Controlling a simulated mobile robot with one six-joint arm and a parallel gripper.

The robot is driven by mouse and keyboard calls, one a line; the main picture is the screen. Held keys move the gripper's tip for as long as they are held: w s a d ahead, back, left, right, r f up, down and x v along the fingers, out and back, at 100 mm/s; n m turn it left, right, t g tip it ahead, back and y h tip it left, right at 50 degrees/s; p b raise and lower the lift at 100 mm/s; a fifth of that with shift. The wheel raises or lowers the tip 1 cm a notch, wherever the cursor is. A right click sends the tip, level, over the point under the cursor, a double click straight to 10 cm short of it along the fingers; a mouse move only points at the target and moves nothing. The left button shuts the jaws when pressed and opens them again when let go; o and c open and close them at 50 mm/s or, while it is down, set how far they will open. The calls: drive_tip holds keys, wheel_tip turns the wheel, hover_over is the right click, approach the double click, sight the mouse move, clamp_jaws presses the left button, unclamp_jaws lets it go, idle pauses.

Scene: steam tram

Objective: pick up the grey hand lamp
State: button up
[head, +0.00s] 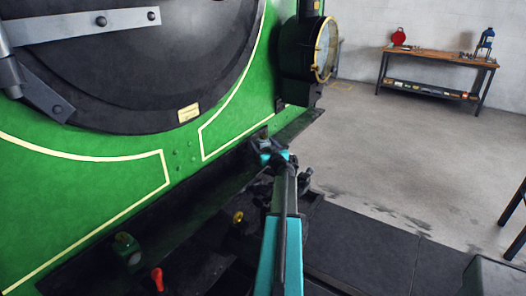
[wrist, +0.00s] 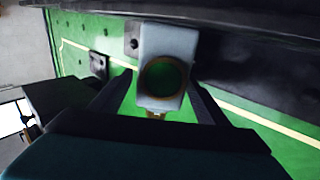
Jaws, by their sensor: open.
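The grey hand lamp (wrist: 177,42) is in the middle of the wrist view, a pale grey box with a round dark green lens in a brownish ring. My gripper (wrist: 162,82) is open, with one dark finger on each side of the lamp's lens end. I see no finger closed on it, and I cannot tell how deep it sits between them. In the head view my gripper (head: 266,148) is at the far end of my arm, over the dark ledge by the green engine front. The lamp is small and mostly hidden there.
The green engine front (head: 95,185) rises close on the left. A green lamp-like object (head: 124,248), a red-topped piece (head: 157,278) and a yellow knob (head: 238,216) stand nearer me. A large headlamp (head: 325,50) is beyond my gripper. A workbench (head: 438,56) stands far right across open floor.

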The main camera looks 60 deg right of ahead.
sight(263, 139)
idle(0.3)
drive_tip(key=c, duration=1.6)
drive_tip(key=shift+o, duration=0.2)
drive_tip(key=shift+r, duration=0.2)
drive_tip(key=shift+r, duration=0.55)
drive_tip(key=shift+s+a+r, duration=0.15)
drive_tip(key=shift+a+r, duration=0.05)
drive_tip(key=shift+r, duration=0.35)
drive_tip(key=shift+s+a+r, duration=0.1)
drive_tip(key=shift+a+r, duration=0.05)
drive_tip(key=shift+r, duration=0.35)
drive_tip(key=s+a+r+b, duration=0.1)
drive_tip(key=s+a, duration=0.8)
drive_tip(key=a, duration=0.2)
drive_tip(key=shift+s+a+r+b, duration=0.25)
drive_tip(key=shift+s+a+b, duration=0.05)
drive_tip(key=shift+a+b, duration=0.1)
